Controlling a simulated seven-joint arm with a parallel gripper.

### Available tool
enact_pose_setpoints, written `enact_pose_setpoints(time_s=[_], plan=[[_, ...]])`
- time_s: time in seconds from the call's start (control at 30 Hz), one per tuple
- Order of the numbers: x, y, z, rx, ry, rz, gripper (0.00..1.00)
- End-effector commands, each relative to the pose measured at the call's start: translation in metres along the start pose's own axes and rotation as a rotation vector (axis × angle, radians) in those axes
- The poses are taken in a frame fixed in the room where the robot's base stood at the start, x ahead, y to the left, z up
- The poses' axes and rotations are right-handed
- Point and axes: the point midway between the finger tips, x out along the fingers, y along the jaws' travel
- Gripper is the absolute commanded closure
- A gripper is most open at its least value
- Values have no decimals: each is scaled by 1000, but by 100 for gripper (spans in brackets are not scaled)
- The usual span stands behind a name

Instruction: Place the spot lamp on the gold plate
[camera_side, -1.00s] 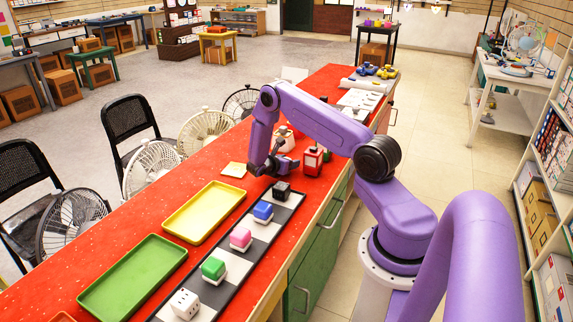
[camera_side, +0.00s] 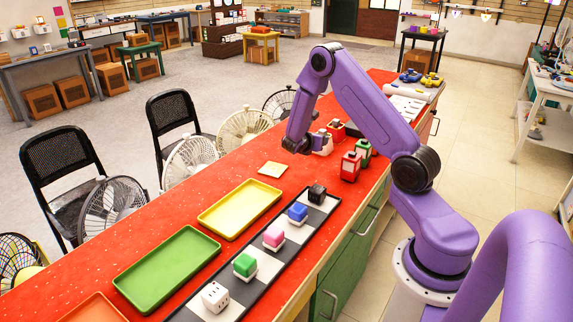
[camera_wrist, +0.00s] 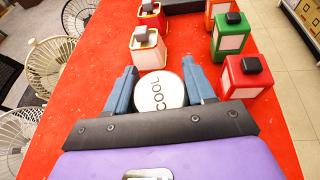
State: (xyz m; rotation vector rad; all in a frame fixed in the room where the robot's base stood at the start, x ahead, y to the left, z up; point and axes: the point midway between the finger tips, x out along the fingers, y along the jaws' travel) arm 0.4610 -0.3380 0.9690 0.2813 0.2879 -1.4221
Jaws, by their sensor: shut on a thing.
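My gripper (camera_wrist: 160,70) is shut on a round white-faced thing (camera_wrist: 160,92) lettered "COOL", taken to be the spot lamp. Its blue-grey fingers press it from both sides in the wrist view. In the side view my gripper (camera_side: 308,143) hangs above the red table, in front of several jars, and what it holds cannot be made out clearly. A small flat pale-gold square (camera_side: 272,169), taken to be the gold plate, lies bare on the table, below and left of my gripper. It does not show in the wrist view.
Red (camera_side: 350,168) and green (camera_side: 364,150) jars stand right of my gripper; a white-fronted jar (camera_wrist: 147,50) stands just beyond it. A black-and-white strip (camera_side: 262,264) carries several coloured blocks. Yellow (camera_side: 222,229) and green (camera_side: 130,286) trays lie left of it. Fans and chairs line the far edge.

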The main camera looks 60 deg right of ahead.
Motion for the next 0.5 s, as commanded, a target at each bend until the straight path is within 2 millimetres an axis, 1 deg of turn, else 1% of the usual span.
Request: enact_pose_setpoints(time_s=[0.03,0.1,0.2,0.3,0.4,0.5], plan=[[-16,8,0,-31,-1,73,78],[-36,18,-2,-67,0,166,78],[-61,27,-6,-114,8,286,78],[-82,33,-10,-151,19,378,78],[-96,36,-14,-173,28,437,78],[-99,41,-17,-184,33,464,78]])
